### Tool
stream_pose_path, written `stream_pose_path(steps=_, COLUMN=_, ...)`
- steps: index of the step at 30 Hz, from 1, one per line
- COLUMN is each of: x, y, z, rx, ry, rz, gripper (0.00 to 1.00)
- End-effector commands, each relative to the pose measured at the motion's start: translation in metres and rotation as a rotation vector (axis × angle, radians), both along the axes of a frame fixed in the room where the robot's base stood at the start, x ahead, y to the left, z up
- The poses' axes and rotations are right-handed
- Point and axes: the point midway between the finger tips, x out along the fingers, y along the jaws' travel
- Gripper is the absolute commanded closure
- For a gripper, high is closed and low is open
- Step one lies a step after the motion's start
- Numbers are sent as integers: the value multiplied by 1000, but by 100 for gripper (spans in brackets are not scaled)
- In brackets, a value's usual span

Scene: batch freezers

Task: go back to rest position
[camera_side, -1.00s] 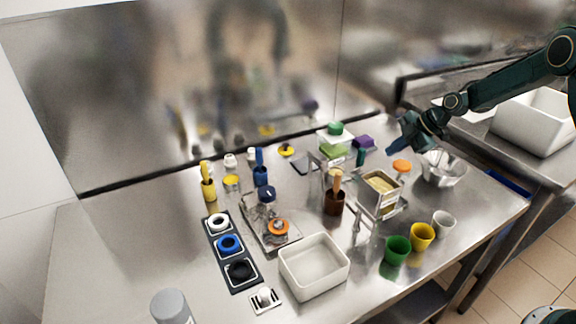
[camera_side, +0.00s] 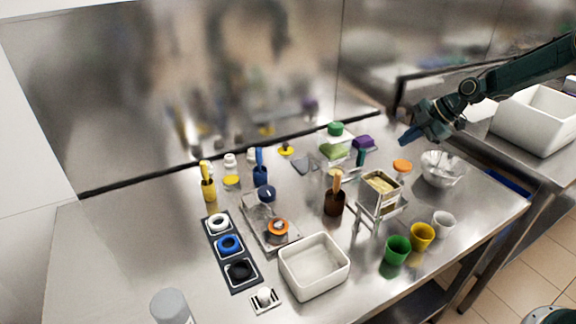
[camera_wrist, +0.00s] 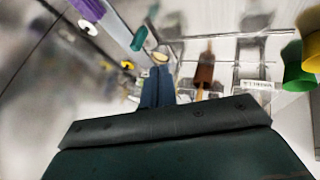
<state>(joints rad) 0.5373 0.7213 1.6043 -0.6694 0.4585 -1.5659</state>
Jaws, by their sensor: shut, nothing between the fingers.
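My gripper (camera_side: 405,139) is at the upper right of the side view, above the back right of the steel table (camera_side: 130,243). Its blue fingers are shut with nothing between them. The fingers also show in the wrist view (camera_wrist: 157,88), together and empty. The gripper is apart from the things below it. A metal bowl (camera_side: 443,172) with something inside stands below and to its right. A purple item (camera_side: 364,142) and a green-lidded container (camera_side: 335,130) stand to its left.
Green (camera_side: 397,251), yellow (camera_side: 422,237) and white (camera_side: 444,224) cups stand near the front right edge. A white bin (camera_side: 314,267) stands at the front middle. A brown cup with a wooden handle (camera_side: 334,203) is mid-table. A large white tub (camera_side: 537,120) is on the right counter.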

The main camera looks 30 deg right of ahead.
Motion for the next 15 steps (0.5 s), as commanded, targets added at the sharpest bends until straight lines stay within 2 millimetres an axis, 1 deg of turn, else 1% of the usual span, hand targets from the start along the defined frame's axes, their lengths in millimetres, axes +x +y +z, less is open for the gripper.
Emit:
stream_pose_path(steps=5, x=-8, y=13, z=23, rx=-1, ry=29, rz=-44, gripper=100)
stream_pose_path(steps=8, x=-16, y=25, z=41, rx=1, ry=54, rz=-88, gripper=100)
stream_pose_path(steps=15, x=-47, y=56, z=87, rx=10, ry=122, rz=-228, gripper=100)
